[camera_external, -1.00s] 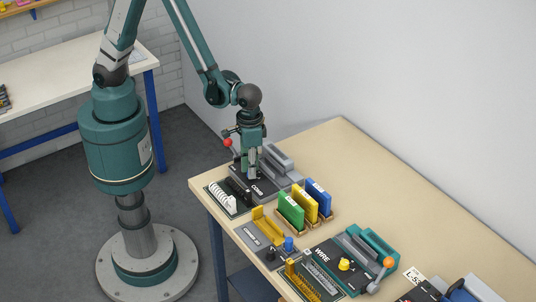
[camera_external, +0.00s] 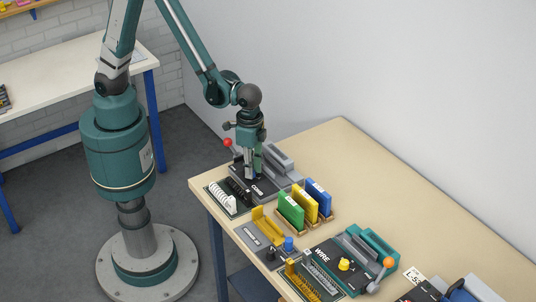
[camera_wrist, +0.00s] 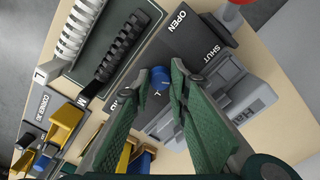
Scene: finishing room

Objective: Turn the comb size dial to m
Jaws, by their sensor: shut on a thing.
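The blue comb size dial (camera_wrist: 157,76) sits on the dark top of the comb machine, whose grey body (camera_external: 283,181) stands at the table's far left end. My gripper (camera_external: 252,177) points down at this machine. In the wrist view, my gripper (camera_wrist: 158,76) has one green finger on each side of the dial and is shut on it. The dial carries a small white mark, but I cannot read which size it points to. The fingers hide part of the dial's surroundings.
A white comb (camera_wrist: 78,32) by an "L" and a black comb (camera_wrist: 122,45) by an "M" lie in a tray beside the machine. A red lever ball (camera_external: 228,142) is close to my gripper. Green, yellow and blue binders (camera_external: 318,195) stand nearby.

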